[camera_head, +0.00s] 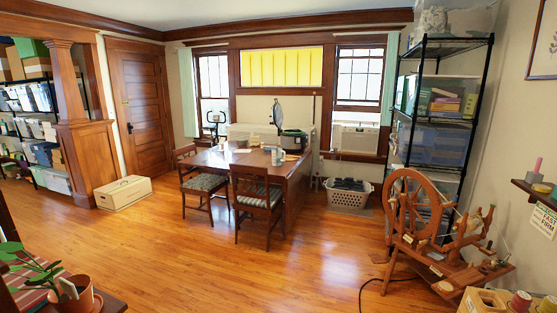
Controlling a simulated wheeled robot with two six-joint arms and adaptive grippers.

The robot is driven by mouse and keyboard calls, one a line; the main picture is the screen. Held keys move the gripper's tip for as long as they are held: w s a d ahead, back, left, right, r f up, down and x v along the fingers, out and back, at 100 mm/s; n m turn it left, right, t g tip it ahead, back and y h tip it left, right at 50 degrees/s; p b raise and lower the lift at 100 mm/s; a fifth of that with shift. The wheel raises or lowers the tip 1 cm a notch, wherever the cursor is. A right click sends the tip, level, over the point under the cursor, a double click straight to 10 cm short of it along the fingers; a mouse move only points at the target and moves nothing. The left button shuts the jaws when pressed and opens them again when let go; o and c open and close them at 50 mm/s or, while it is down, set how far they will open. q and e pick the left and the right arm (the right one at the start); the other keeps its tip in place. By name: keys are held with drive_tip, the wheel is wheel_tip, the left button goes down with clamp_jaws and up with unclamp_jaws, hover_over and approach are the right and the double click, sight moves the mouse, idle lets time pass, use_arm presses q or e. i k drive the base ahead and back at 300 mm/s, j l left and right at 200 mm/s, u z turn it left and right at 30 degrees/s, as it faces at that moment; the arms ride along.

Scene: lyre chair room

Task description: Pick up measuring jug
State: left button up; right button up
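I cannot make out a measuring jug for certain in the head view. Several small items stand on the wooden table (217,159) in the middle of the room, too small to tell apart. Neither of my grippers is in view.
Two chairs (257,200) (204,184) stand at the table's near and left sides. A laundry basket (348,199) is right of it. A spinning wheel (407,222) and black rack (445,121) fill the right. A potted plant (80,301) is near left. The wooden floor (200,265) in front is clear.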

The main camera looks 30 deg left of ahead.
sight(277, 153)
drive_tip(key=i+j+u, duration=0.25)
drive_tip(key=i, duration=0.35)
drive_tip(key=i+u, duration=0.25)
drive_tip(key=i, duration=3.65)
drive_tip(key=i+u, duration=0.2)
drive_tip(key=i, duration=0.25)
drive_tip(key=i+l+u, duration=0.15)
drive_tip(key=i, duration=0.3)
drive_tip(key=i+l+u, duration=0.2)
drive_tip(key=i, duration=0.25)
drive_tip(key=i+l+u, duration=0.15)
drive_tip(key=i, duration=0.3)
drive_tip(key=i+l+u, duration=0.2)
drive_tip(key=i, duration=0.25)
drive_tip(key=i+l+u, duration=0.5)
drive_tip(key=i+l, duration=0.05)
drive_tip(key=i, duration=0.05)
